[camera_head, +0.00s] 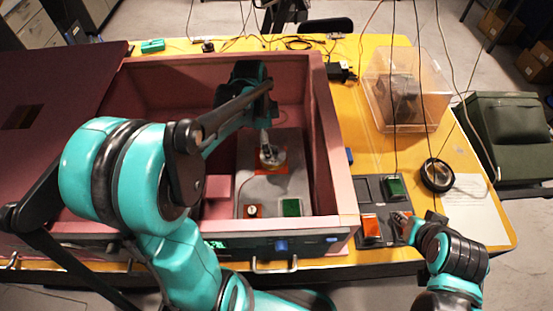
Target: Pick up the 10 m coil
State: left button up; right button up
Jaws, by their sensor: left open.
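No label marks the 10 m coil, so I cannot tell for sure which thing it is. A black ring-shaped coil (437,175) lies on the yellow table right of the enclosure. My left gripper (266,141) reaches down inside the pink foam enclosure (332,150), open, just over a small round silvery thing (272,158) on an orange-red patch. I cannot tell whether they touch. My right gripper (403,222) is low at the table's front right, beside an orange block (371,226); its fingers are too small to read.
A dark tray holds the orange block and a green block (394,187). Another green block (291,207) and a small round dial (252,211) are inside the enclosure. A clear plastic box (405,90) stands at the back right. Cables hang over the table's right side.

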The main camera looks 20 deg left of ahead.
pick_arm(q)
jog(key=shift+s+d+f, duration=0.1)
jog(key=shift+f, duration=0.55)
jog(key=f, duration=0.2)
jog(key=f+b, duration=0.1)
jog(key=f, duration=0.1)
jog(key=w+f+b, duration=0.1)
jog(key=f, duration=0.1)
jog(key=shift+w+d+f, duration=0.1)
jog(key=shift+d+f, duration=0.15)
jog(key=shift+d, duration=0.1)
jog(key=c, duration=1.4)
